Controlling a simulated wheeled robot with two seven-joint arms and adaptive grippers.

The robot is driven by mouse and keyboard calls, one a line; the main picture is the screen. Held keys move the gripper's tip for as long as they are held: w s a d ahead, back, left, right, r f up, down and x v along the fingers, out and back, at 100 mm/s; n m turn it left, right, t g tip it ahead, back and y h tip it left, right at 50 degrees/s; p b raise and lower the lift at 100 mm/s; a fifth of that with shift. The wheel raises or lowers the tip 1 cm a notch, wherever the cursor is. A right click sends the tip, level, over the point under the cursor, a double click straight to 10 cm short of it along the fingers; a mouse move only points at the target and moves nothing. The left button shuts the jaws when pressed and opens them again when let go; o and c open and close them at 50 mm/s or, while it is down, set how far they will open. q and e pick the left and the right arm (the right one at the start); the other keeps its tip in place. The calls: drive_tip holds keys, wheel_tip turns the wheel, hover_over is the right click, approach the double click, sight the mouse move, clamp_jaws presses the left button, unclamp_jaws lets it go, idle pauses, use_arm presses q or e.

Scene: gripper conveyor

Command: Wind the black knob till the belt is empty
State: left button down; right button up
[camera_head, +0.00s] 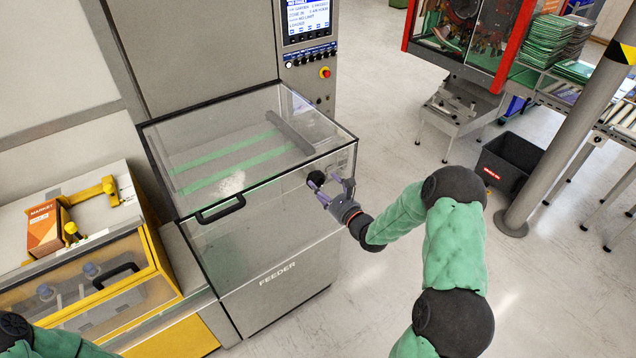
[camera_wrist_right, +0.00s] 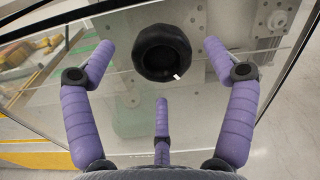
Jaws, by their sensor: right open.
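The black knob (camera_head: 316,180) is on the front of the glass-covered feeder, near its right end. In the right wrist view the knob (camera_wrist_right: 161,52) is a dark faceted ring with a small white mark at its lower right edge. My right gripper (camera_head: 330,186) is open, its purple fingers spread around the knob's front without visibly touching it. The belt (camera_head: 230,162) shows through the feeder's clear lid as green strips, with a grey bar across its right part. A pale patch lies on the belt; I cannot tell what it is. My left gripper is out of view.
The feeder's lid has a black handle (camera_head: 220,209) left of the knob. A control panel (camera_head: 307,22) stands behind. A yellow machine (camera_head: 95,285) with an orange box (camera_head: 44,229) is at left. A dark bin (camera_head: 508,162) and a grey post (camera_head: 560,140) stand at right.

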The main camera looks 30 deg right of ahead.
drive_tip(key=s, duration=0.8)
drive_tip(key=shift+s+d, duration=0.3)
drive_tip(key=shift+s, duration=0.05)
